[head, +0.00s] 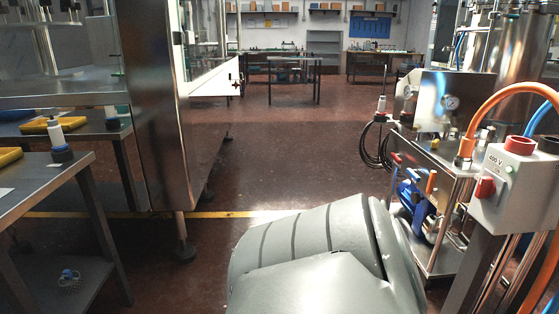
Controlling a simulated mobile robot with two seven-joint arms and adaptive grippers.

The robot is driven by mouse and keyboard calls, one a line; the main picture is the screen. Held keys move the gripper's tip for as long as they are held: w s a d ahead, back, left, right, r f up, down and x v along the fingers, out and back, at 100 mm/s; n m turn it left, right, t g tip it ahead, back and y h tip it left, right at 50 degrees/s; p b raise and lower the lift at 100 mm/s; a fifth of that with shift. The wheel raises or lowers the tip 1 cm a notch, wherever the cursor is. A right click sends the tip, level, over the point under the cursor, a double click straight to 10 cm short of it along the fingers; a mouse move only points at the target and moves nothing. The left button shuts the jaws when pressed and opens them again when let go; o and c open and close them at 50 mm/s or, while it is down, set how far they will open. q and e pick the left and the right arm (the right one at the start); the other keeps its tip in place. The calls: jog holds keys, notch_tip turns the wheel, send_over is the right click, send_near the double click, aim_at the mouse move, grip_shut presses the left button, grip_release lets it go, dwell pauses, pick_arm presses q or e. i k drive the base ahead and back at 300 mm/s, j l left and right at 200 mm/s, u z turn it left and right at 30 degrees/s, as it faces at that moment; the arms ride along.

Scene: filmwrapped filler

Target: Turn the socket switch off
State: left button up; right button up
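A light grey socket box (508,200) marked 400 V stands on a post at the right edge of the head view. A red switch (485,188) sits low on its left front. From this angle I cannot tell the switch's position. A round red part (520,145) and a dark one (547,144) sit on top of the box. Neither of my grippers shows in the head view.
An orange cable (510,90) arches over the box. Steel tables (40,178) line the left side. Open red-brown floor (290,150) lies in the middle.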

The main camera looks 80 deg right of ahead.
aim_at(487, 187)
jog(key=z, duration=3.65)
